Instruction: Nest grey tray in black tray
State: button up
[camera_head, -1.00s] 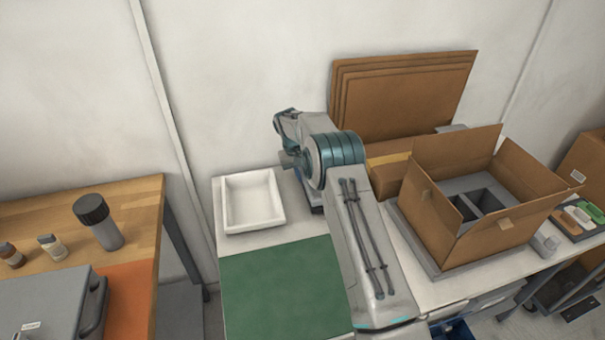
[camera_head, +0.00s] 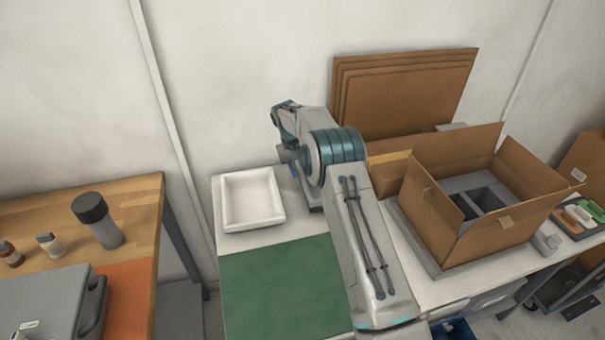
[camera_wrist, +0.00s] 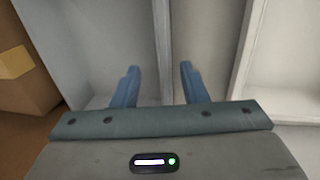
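A pale grey tray-like piece (camera_wrist: 100,50) fills the left and middle of the wrist view. One of its upright walls runs up the picture between my fingertips. My gripper (camera_wrist: 158,82) is open, with one blue finger on each side of this wall; I cannot tell whether they touch it. In the head view my arm hides most of this piece, and a sliver of grey shows beside the arm. A white tray (camera_head: 251,200) lies on the bench to the left of my arm; it also shows at the right of the wrist view (camera_wrist: 290,60). I cannot make out an empty black tray.
A green mat (camera_head: 280,290) lies in front of the white tray. An open cardboard box (camera_head: 490,225) with grey dividers stands at right. Flat cardboard sheets (camera_head: 400,95) lean on the wall. A dark tray with small coloured items (camera_head: 560,222) sits far right.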

jog(key=v, duration=1.2)
jog(key=s+d+r, duration=0.4)
jog(key=s+r, duration=0.3)
jog(key=r, duration=0.2)
jog(key=s+d+r+m+t+y, duration=0.1)
jog(key=s+d+r, duration=0.15)
jog(key=s, duration=0.95)
jog(key=s+d+r+t+y, duration=0.1)
jog(key=s+d, duration=0.3)
jog(key=s, duration=0.8)
jog(key=s+d+f+m, duration=0.1)
jog(key=s+f, duration=0.4)
jog(key=s, duration=0.8)
jog(key=shift+s+t+b, duration=0.3)
jog(key=shift+s+b, duration=0.1)
jog(key=shift+b, duration=0.05)
jog(key=shift+d+f, duration=0.1)
